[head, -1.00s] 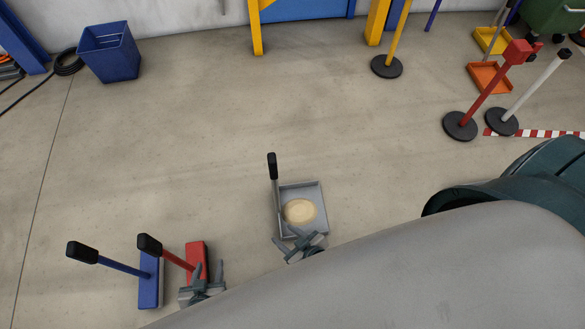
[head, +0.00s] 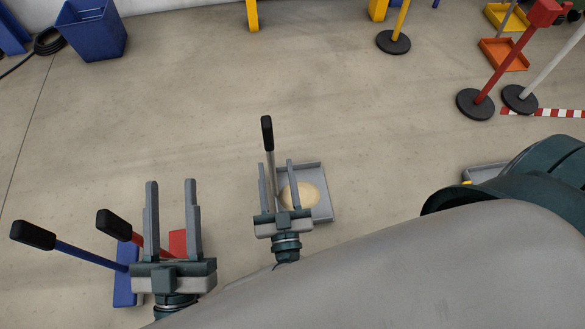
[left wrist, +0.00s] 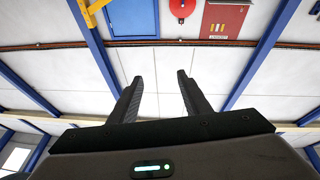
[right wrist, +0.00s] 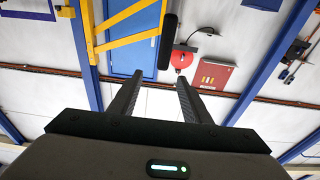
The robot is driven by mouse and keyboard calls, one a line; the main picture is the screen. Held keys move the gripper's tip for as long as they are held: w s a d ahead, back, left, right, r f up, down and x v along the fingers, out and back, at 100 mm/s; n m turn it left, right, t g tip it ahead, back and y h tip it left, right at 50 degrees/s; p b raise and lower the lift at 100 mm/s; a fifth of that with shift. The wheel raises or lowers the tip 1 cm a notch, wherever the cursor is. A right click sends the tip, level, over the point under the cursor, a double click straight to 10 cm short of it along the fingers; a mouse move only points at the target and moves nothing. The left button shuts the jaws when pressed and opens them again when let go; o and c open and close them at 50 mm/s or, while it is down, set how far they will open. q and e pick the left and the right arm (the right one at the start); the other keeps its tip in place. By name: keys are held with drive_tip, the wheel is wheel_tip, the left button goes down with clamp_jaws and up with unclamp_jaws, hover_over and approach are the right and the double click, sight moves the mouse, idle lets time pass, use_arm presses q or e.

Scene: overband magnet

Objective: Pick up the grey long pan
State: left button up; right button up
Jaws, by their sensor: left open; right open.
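The grey long pan (head: 326,205) stands on the floor at the centre of the head view. It is a shallow tray with an upright grey shaft and a black grip (head: 267,133), and a beige round patch (head: 298,194) lies in it. My right gripper (head: 276,164) is open and overlaps the shaft and the tray's left side in the head view. My left gripper (head: 171,184) is open and empty, further left, overlapping the red brush.
A blue brush (head: 125,290) and a red brush (head: 178,243) with black-gripped handles lie behind my left gripper. A grey object (head: 484,173) is partly hidden by my body. Posts, coloured pans and a blue bin (head: 96,30) are further back. The middle floor is clear.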

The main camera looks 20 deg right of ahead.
sight(270, 132)
drive_tip(key=b+x, duration=0.1)
drive_tip(key=x, duration=1)
drive_tip(key=shift+w, duration=0.25)
use_arm(q)
drive_tip(key=r+t, duration=0.1)
drive_tip(key=s+r, duration=0.1)
drive_tip(key=r+t, duration=0.1)
drive_tip(key=r, duration=0.1)
drive_tip(key=shift+s+a+t+h, duration=0.3)
drive_tip(key=shift+a, duration=0.1)
use_arm(e)
drive_tip(key=shift+w+d, duration=0.1)
drive_tip(key=shift+w, duration=0.25)
use_arm(q)
drive_tip(key=shift+f, duration=0.1)
